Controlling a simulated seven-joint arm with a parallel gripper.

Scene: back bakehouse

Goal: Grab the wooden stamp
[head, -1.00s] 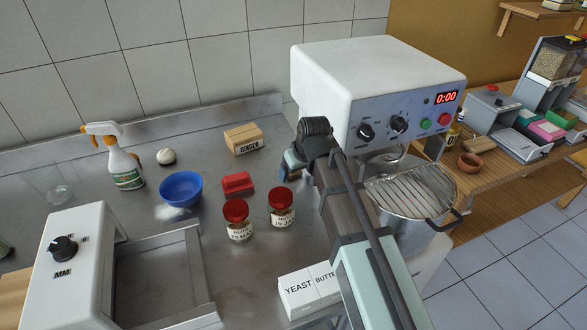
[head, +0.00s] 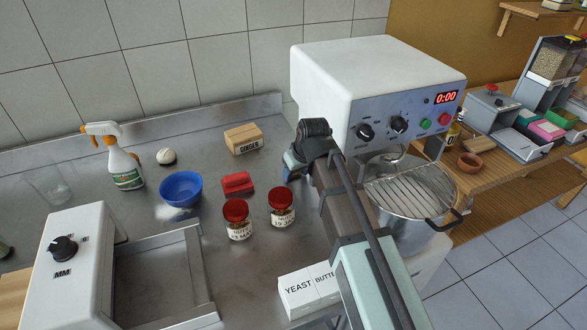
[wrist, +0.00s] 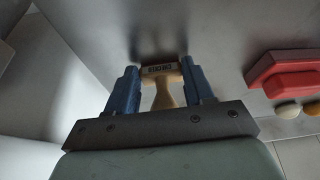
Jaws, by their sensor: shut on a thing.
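The wooden stamp (wrist: 163,92) has a pale handle and a block with dark lettering. It shows in the wrist view between the two blue fingers of my gripper (wrist: 160,84), which is shut on it. The stamp is close to the steel worktop; I cannot tell whether it touches. In the head view my gripper (head: 292,166) is left of the white mixer, mostly behind my own arm, and the stamp is hidden there.
A red block (head: 237,183) lies left of my gripper, with two red-lidded jars (head: 282,215) in front. A blue bowl (head: 181,190), a ginger box (head: 243,140) and a spray bottle (head: 123,165) stand farther left. The white mixer (head: 380,80) blocks the right.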

